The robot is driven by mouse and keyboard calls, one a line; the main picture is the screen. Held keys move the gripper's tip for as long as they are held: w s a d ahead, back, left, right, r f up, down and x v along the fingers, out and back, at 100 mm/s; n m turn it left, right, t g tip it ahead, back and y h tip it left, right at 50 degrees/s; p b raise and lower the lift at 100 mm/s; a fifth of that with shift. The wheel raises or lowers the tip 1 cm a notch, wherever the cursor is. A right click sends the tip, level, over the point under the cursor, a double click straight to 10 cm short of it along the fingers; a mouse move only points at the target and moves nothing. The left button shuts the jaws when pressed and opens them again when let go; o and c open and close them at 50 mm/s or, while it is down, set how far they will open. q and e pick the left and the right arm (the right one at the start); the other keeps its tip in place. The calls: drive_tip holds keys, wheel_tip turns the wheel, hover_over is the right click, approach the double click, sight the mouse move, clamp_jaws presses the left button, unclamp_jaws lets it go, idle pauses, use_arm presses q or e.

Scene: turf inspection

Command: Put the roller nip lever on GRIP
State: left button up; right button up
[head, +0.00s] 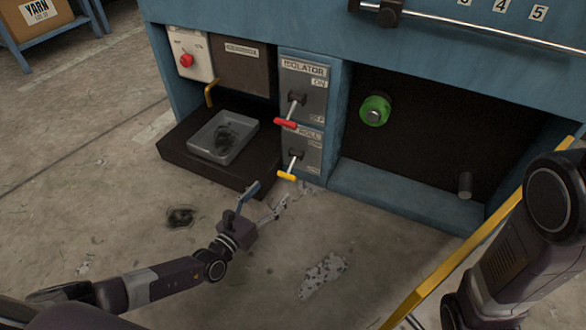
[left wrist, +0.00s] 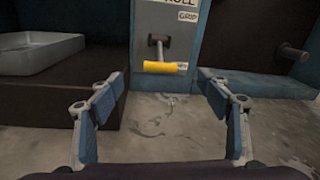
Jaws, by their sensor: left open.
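The roller nip lever has a yellow handle (head: 287,176) on a short metal arm, mounted on a grey plate (head: 312,153) marked ROLL. In the left wrist view the yellow handle (left wrist: 160,67) hangs straight down, in front of a lower label it partly hides. The GRIP label (left wrist: 187,16) is above, near the pivot. My left gripper (head: 268,195) is open and empty, a little in front of and below the handle. In the left wrist view its fingers (left wrist: 162,84) stand either side of the handle, apart from it. My right gripper is out of view.
A red-handled isolator lever (head: 285,123) sits directly above. A grey tray (head: 214,148) rests on a dark ledge to the left. A blue sill (head: 405,200) and a yellow rail (head: 470,255) are to the right. The floor in front is open, with dark stains.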

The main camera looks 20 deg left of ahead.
sight(285, 176)
use_arm(q)
drive_tip(key=b+x, duration=0.4)
drive_tip(key=x, duration=0.5)
drive_tip(key=shift+w+f, duration=0.15)
drive_tip(key=shift+w+d+b, duration=0.25)
drive_tip(key=shift+w+b, duration=0.15)
drive_tip(key=shift+w, duration=0.3)
drive_tip(key=shift+r, duration=0.2)
drive_tip(key=shift+c, duration=0.4)
drive_tip(key=c, duration=1.7)
